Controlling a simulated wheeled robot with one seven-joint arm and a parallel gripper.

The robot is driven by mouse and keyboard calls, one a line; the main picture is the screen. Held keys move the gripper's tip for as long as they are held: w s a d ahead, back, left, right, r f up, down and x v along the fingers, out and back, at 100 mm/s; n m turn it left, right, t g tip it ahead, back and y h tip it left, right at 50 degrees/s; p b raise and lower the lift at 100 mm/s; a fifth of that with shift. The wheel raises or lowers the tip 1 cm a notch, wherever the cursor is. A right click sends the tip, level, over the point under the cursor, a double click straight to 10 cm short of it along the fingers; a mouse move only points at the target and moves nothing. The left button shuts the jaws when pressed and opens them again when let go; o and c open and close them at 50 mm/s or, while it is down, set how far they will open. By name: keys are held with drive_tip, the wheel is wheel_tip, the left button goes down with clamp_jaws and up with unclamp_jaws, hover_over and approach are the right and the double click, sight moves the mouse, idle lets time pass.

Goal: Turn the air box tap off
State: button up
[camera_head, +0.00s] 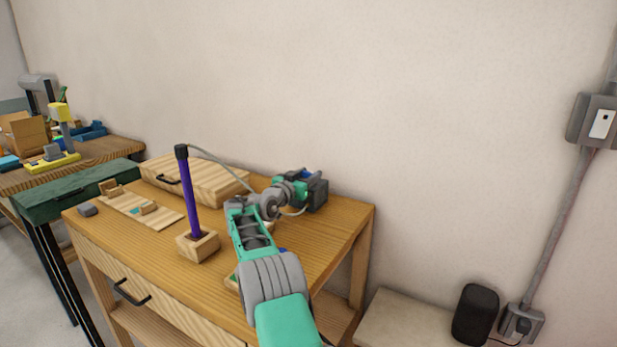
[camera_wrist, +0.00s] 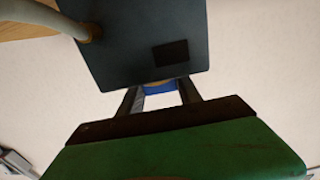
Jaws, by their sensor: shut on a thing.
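The air box (camera_head: 318,192) is a dark grey box at the back right of the wooden workbench, against the wall. It fills the upper middle of the wrist view (camera_wrist: 140,40). The blue tap (camera_wrist: 158,88) shows at the box's edge, between my two fingers. My gripper (camera_head: 300,184) reaches the box from the left in the head view. In the wrist view my gripper (camera_wrist: 161,95) has a finger on either side of the tap and is shut on it. The tap is mostly hidden, and its exact angle cannot be told.
A pale hose (camera_wrist: 52,18) joins the box. A purple rod (camera_head: 190,190) stands upright in a wooden block (camera_head: 198,246) left of my arm. A wooden case (camera_head: 205,182) lies behind it. A green-topped table (camera_head: 75,190) stands left.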

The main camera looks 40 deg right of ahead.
idle(0.3)
drive_tip(key=o, duration=1.4)
drive_tip(key=shift+c, duration=0.2)
wheel_tip(320, 180, up, 4)
drive_tip(key=shift+f, duration=0.15)
drive_tip(key=s+a+r, duration=0.8)
drive_tip(key=s+r, duration=0.1)
drive_tip(key=s, duration=0.2)
drive_tip(key=shift+s+b, duration=0.25)
drive_tip(key=shift+b, duration=0.2)
drive_tip(key=shift+r, duration=0.2)
